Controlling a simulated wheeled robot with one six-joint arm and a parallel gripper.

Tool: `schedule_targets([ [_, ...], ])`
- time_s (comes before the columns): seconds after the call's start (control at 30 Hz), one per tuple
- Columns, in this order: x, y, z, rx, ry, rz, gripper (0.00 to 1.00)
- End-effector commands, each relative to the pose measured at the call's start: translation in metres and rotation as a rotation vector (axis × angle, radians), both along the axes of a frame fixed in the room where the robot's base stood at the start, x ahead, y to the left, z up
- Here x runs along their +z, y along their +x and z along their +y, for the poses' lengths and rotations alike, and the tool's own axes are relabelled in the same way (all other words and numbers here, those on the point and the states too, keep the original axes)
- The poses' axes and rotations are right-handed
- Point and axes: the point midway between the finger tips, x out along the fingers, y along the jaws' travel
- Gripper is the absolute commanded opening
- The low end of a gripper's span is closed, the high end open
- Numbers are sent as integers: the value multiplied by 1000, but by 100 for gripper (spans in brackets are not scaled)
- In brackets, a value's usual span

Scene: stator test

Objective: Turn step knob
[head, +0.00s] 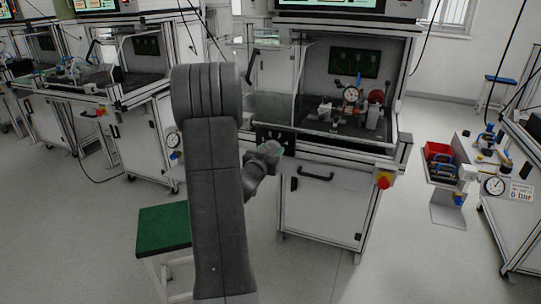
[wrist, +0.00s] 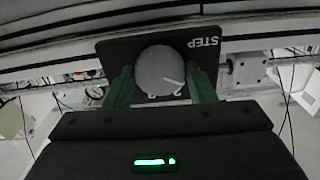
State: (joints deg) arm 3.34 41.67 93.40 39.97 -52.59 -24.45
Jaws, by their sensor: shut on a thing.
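The step knob (wrist: 160,72) is a round grey knob with a white pointer line on a black panel (wrist: 195,62) marked STEP, seen upside down in the wrist view. My gripper (wrist: 160,84) has its two green fingers on either side of the knob, shut on it. The pointer line slants toward the lower right of the wrist picture. In the head view my gripper (head: 268,152) is at the front edge of the middle test station (head: 330,200); the knob itself is hidden there by my arm and gripper.
A red emergency button (head: 384,181) on yellow sits right of the gripper on the station front. A black handle (head: 316,175) is below. A green-topped stool (head: 163,227) stands at lower left. Another bench with a gauge (head: 494,186) is at right.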

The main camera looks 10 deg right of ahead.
Motion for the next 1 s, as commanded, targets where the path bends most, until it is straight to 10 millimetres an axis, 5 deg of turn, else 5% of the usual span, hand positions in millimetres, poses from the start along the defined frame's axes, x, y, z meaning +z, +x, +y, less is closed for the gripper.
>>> schedule_targets([
  [1.0,-2,-1,-1,-1,537,-361,27],
])
